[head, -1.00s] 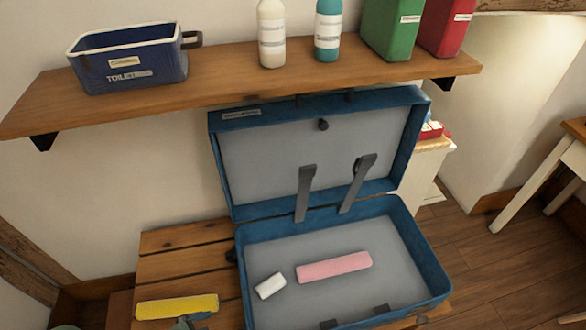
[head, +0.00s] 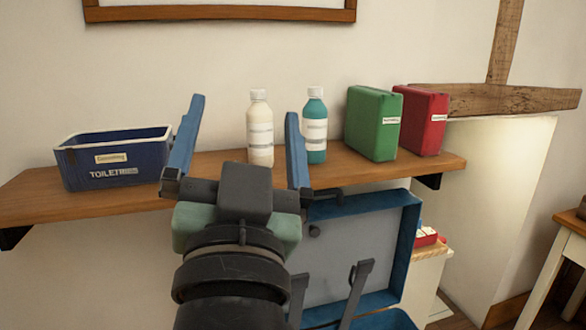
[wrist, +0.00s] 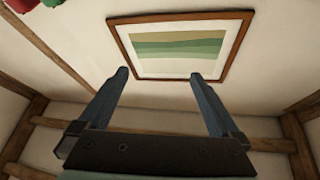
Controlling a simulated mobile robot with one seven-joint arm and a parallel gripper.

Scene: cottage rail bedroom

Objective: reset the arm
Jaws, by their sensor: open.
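My gripper (head: 240,110) is raised in the middle of the head view, in front of the wooden shelf. Its two blue fingers point up and stand wide apart with nothing between them. The wrist view also shows my gripper (wrist: 165,80) open and empty, facing the upper wall and a framed picture (wrist: 180,46) with green and tan bands. My arm hides part of the shelf and much of the open blue suitcase (head: 408,240) below it.
The shelf (head: 30,200) holds a blue toiletry bin (head: 110,170), a cream bottle (head: 260,130), a teal bottle (head: 315,125), a green box (head: 372,125) and a red box (head: 422,120). A white-legged table (head: 560,250) stands at the right.

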